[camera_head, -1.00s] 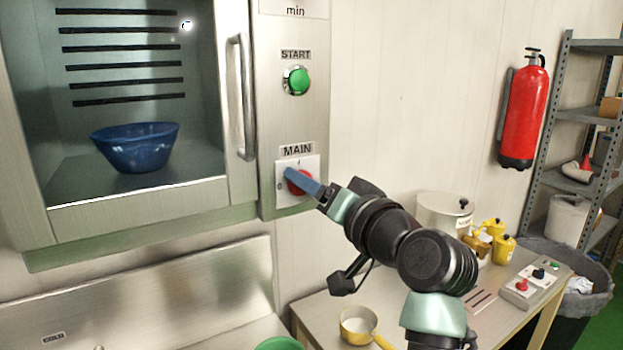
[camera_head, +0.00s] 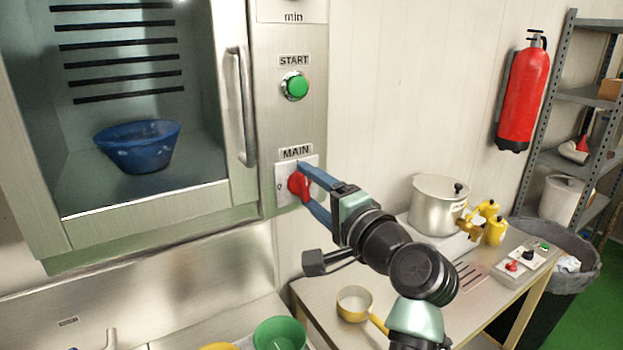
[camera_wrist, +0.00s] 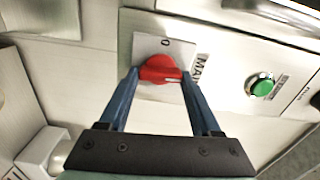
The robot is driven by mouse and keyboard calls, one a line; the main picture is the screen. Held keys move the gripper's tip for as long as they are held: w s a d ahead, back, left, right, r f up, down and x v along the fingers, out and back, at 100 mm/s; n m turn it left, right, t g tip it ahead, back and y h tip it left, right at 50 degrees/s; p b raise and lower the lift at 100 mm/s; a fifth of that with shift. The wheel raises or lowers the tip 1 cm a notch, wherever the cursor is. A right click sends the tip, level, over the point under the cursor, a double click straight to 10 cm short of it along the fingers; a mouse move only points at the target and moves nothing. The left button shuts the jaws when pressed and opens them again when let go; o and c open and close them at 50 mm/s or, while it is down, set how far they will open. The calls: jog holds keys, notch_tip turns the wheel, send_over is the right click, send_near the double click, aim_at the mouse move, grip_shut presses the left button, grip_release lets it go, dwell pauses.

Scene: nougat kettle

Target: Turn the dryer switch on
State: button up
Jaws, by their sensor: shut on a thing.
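The dryer (camera_head: 223,205) is a steel cabinet with a glass door at the upper left of the head view. Its red rotary switch (camera_head: 298,184) sits on a white plate under the MAIN label, and it also shows in the wrist view (camera_wrist: 160,69). My gripper (camera_head: 305,184) has its blue fingers at the red knob, one on each side in the wrist view (camera_wrist: 159,74). It is shut on the knob. The fingers partly cover the switch plate in the head view.
A green START button (camera_head: 295,86) is above the switch, and the door handle (camera_head: 243,105) is to its left. Below right, a table (camera_head: 330,295) holds a steel pot (camera_head: 436,205), a yellow-handled pan (camera_head: 355,303) and a control box (camera_head: 520,262).

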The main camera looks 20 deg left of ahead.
jog(key=shift+m, duration=0.6)
jog(key=o, duration=1.4)
jog(key=b+v, duration=0.5)
jog(key=v, duration=0.8)
